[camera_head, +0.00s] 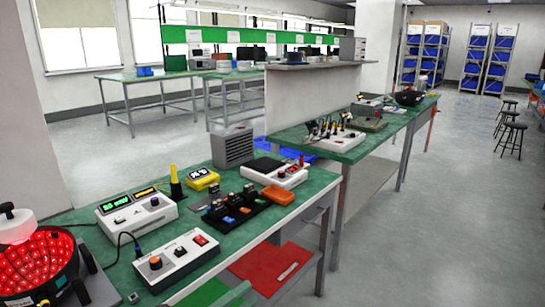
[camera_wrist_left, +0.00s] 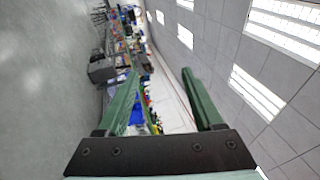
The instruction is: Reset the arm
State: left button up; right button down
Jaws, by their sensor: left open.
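My left gripper (camera_wrist_left: 162,72) shows in the left wrist view, with its two green fingers spread apart. Nothing is between the fingers, and they touch nothing that I can see. Benches and equipment show blurred and sideways behind them, with the ceiling lights to the right. My right gripper is in neither view.
The near green bench (camera_head: 205,232) carries a red-lit round device (camera_head: 40,265), a white control box (camera_head: 177,260), a meter box (camera_head: 137,213) and a black fixture (camera_head: 235,210). A red tray (camera_head: 270,268) lies below.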

pick_arm(q)
jog(key=s+a+f+n+t+y, duration=0.1)
jog(key=s+a+f+n+y, duration=0.2)
jog(key=f+n+y, duration=0.55)
jog(key=s+a+f+n+t+y, duration=0.1)
jog(key=s+a+f+n+y, duration=0.2)
jog(key=f+n, duration=0.55)
jog(key=s+a+f+n+g+y, duration=0.1)
jog(key=s+f+n+g, duration=0.3)
jog(key=s, duration=0.3)
jog(key=s+f+n+g+y, duration=0.1)
jog(key=s+f+n+g, duration=0.1)
jog(key=s+f+n, duration=0.35)
jog(key=s+a+r+n+p, duration=0.1)
jog(key=s+a+r+p, duration=0.1)
jog(key=r+p, duration=0.9)
jog(key=shift+a+r+t+y+p, duration=0.45)
jog(key=shift+a+p, duration=0.45)
jog(key=shift+p, duration=0.25)
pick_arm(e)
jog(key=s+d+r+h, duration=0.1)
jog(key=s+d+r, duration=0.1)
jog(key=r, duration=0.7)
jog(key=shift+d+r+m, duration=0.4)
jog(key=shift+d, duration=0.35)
pick_arm(q)
jog(key=shift+f+n, duration=0.1)
jog(key=shift+n, duration=0.15)
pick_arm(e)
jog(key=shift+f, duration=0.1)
